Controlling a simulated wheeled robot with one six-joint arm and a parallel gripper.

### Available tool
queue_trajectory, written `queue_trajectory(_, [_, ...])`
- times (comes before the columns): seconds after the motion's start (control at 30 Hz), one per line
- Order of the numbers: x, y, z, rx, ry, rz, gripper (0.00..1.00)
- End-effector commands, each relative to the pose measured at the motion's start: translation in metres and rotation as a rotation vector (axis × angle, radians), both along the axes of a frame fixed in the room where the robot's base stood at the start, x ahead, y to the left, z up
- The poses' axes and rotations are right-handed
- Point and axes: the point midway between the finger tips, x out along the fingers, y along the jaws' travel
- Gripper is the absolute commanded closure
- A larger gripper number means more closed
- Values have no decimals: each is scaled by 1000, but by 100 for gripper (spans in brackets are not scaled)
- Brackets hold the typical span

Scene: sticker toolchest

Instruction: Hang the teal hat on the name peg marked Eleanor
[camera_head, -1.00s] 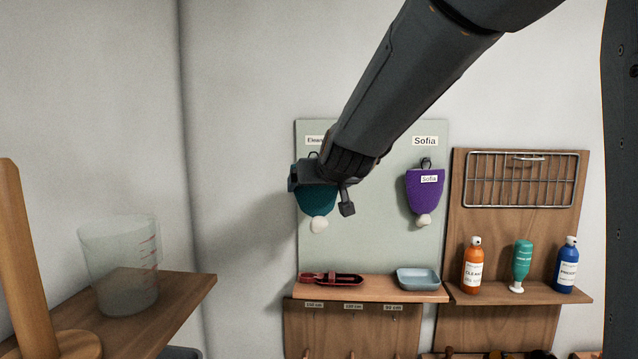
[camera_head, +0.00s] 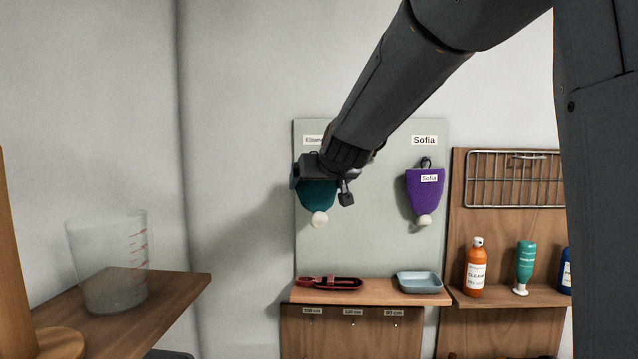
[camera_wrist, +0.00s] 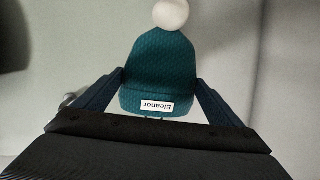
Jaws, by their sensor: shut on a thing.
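The teal hat (camera_head: 317,195) hangs with its white pompom down in front of the left side of the pale green board (camera_head: 370,245). In the wrist view the hat (camera_wrist: 160,70) carries a white tag reading Eleanor. My gripper (camera_head: 320,181) is at the hat's upper end; in the wrist view its fingers (camera_wrist: 158,100) lie on both sides of the hat. The Eleanor label (camera_head: 313,140) on the board is partly covered by my arm. The peg under it is hidden, so I cannot tell whether the hat's loop is on it.
A purple hat (camera_head: 425,184) tagged Sofia hangs under the Sofia label. Below are a shelf with a dark red item (camera_head: 330,283) and a blue-grey tray (camera_head: 419,282). Bottles and a wire rack (camera_head: 515,179) are at right. A clear jug (camera_head: 108,262) stands at left.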

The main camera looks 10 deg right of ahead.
Motion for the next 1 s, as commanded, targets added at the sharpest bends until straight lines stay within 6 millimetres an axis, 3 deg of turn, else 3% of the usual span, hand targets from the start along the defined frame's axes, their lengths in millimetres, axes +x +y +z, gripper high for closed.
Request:
queue_trajectory(0.6, [31,-11,-7,0,-1,0,33])
queue_trajectory(1.0, [39,-13,-11,-1,-2,0,33])
